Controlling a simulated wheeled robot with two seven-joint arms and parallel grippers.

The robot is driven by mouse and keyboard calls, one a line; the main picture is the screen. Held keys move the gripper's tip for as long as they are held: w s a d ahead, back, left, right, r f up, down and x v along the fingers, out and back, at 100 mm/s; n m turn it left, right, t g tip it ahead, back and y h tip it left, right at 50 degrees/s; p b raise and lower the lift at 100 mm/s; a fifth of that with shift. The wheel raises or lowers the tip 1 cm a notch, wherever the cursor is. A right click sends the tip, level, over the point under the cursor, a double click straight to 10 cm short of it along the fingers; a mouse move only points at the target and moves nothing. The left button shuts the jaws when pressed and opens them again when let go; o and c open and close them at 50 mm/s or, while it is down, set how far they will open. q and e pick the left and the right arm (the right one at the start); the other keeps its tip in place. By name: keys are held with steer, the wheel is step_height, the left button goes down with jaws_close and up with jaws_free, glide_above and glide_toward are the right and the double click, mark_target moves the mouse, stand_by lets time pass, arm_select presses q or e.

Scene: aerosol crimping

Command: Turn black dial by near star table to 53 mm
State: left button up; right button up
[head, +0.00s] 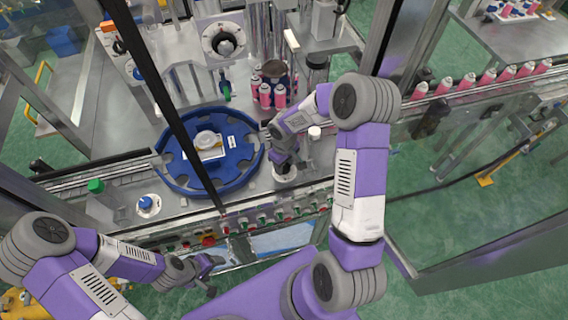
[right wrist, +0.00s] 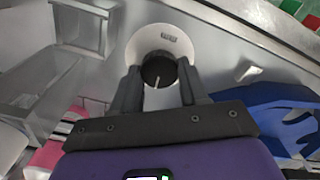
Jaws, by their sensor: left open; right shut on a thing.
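The black dial (right wrist: 159,70) sits on a round white base plate (right wrist: 166,40) in the right wrist view. A white pointer line shows on its face, and the marks on the plate are too small to read. My right gripper (right wrist: 158,84) is shut on the dial, one finger on each side. In the head view, my right gripper (head: 284,166) reaches down to the white plate (head: 285,175), just right of the blue star table (head: 185,181), and hides most of the dial. My left gripper (head: 205,275) is open and empty, low in front of the machine.
Another black dial on a white face (head: 224,42) is on the grey housing behind. A blue knob (head: 148,204) and a green knob (head: 95,186) are at the front left. Pink cans (head: 266,94) stand behind my right gripper. A dark frame post (head: 160,90) crosses the view.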

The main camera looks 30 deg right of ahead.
steer(key=n, duration=0.3)
steer(key=shift+n, duration=2)
steer(key=o, duration=1.1)
steer(key=shift+c, duration=0.2)
steer(key=shift+r, duration=3.85)
